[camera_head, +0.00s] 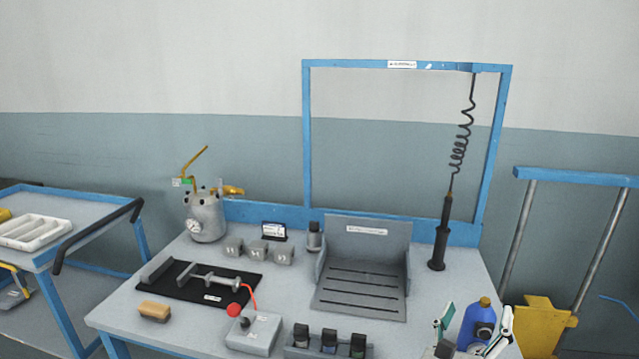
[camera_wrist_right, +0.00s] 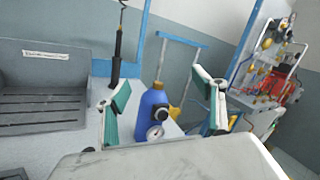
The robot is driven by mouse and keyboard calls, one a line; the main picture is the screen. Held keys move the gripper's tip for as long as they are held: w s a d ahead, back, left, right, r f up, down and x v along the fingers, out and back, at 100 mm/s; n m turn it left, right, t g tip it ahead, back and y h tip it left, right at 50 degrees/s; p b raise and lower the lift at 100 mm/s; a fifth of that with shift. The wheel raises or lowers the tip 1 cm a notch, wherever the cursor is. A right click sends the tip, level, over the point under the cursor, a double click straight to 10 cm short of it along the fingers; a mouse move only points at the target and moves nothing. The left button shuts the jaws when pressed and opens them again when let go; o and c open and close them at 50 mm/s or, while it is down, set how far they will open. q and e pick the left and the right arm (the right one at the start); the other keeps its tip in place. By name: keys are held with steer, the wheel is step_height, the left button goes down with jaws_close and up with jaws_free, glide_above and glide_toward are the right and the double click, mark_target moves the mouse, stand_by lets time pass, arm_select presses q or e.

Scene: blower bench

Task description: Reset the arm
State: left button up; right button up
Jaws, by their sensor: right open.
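My right gripper (camera_head: 475,318) is at the bottom right of the head view, at the right front of the bench. Its two green-padded fingers are apart, with nothing gripped. In the right wrist view, the gripper (camera_wrist_right: 163,88) is open, with a blue bottle (camera_wrist_right: 152,112) showing between and beyond the fingers. The bottle has a dark knob and a round gauge. In the head view the blue bottle (camera_head: 479,322) has a yellow cap and is partly covered by the fingers. I cannot tell the exact gap between the bottle and the fingers. My left gripper is not in view.
The bench (camera_head: 210,270) bears a grey slotted fixture (camera_head: 362,285), a black mat (camera_head: 180,291) with a metal part, a metal pot (camera_head: 206,218), a hanging black tool (camera_head: 441,235) and several small blocks. A yellow stand (camera_head: 542,325) is at right, a cart (camera_head: 80,215) at left.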

steer(key=a+r+n+t+y, duration=0.35)
steer(key=r+n+t, duration=0.2)
steer(key=n, duration=0.25)
steer(key=s+a+f+n+y, duration=0.1)
steer(key=a+n+y, duration=0.45)
steer(key=n, duration=0.45)
steer(key=s+a+n+y, duration=0.1)
steer(key=a+n+y, duration=0.5)
steer(key=n, duration=0.4)
steer(key=s+f+n+g+y, duration=0.1)
steer(key=s+f+n+g, duration=0.15)
steer(key=f+n, duration=0.4)
steer(key=s+f+n+g+y, duration=0.1)
steer(key=s+f+n+g, duration=0.1)
steer(key=f+n+g, duration=0.4)
steer(key=s+d+f+n+g+h, duration=0.3)
steer(key=s+d+f+h, duration=0.3)
steer(key=d, duration=0.5)
steer(key=s+d+f+n+g+h, duration=0.25)
steer(key=s+d+f+h, duration=0.2)
steer(key=s+d, duration=0.45)
steer(key=w+a+f+m+t+y, duration=0.2)
steer(key=a+f+y, duration=0.6)
steer(key=a+f, duration=0.6)
steer(key=shift+w+a+f+m+t+y, duration=0.3)
steer(key=shift+w+a+m+t+y, duration=0.1)
steer(key=shift+w+a+t, duration=0.55)
